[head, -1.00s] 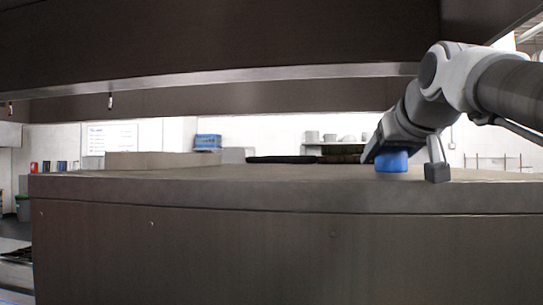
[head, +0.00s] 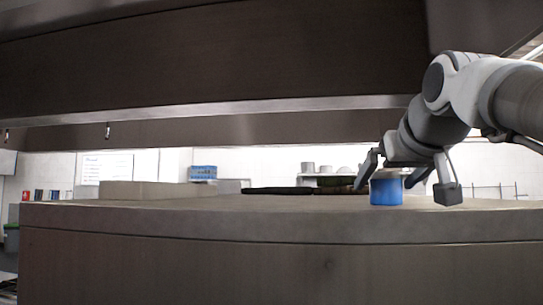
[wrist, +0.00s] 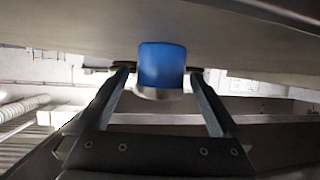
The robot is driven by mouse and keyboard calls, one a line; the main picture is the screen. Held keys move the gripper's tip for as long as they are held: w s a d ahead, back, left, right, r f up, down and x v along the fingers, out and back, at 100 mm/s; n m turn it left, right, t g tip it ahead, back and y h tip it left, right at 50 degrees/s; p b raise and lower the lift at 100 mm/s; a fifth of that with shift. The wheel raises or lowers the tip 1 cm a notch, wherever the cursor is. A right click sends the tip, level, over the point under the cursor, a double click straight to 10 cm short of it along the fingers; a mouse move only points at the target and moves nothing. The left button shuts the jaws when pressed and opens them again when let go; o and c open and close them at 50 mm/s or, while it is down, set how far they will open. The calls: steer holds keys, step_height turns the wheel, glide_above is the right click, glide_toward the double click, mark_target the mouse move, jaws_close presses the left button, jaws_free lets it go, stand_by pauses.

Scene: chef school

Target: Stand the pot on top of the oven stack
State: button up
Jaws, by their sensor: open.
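The blue pot (head: 386,191) stands upright on the flat top of the grey oven stack (head: 270,262), towards its right side in the head view. My gripper (head: 388,182) is open at the pot, with one finger spread to either side of it. In the wrist view the picture is upside down. There the pot (wrist: 162,65) lies between the spread fingertips of my gripper (wrist: 163,72), with its base against the stack's top surface (wrist: 80,22). Small gaps seem to show between the fingers and the pot.
A dark overhead hood (head: 210,65) hangs low above the stack. Dark flat pans (head: 280,191) show behind the stack's top, left of the pot. A low tan block (head: 155,190) and a blue crate (head: 203,172) show at the back left. The top left of the pot is clear.

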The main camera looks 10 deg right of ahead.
steer(key=b+v, duration=0.1)
steer(key=v, duration=1.2)
steer(key=shift+s+r, duration=0.15)
steer(key=shift+s, duration=0.2)
steer(key=shift+d, duration=0.1)
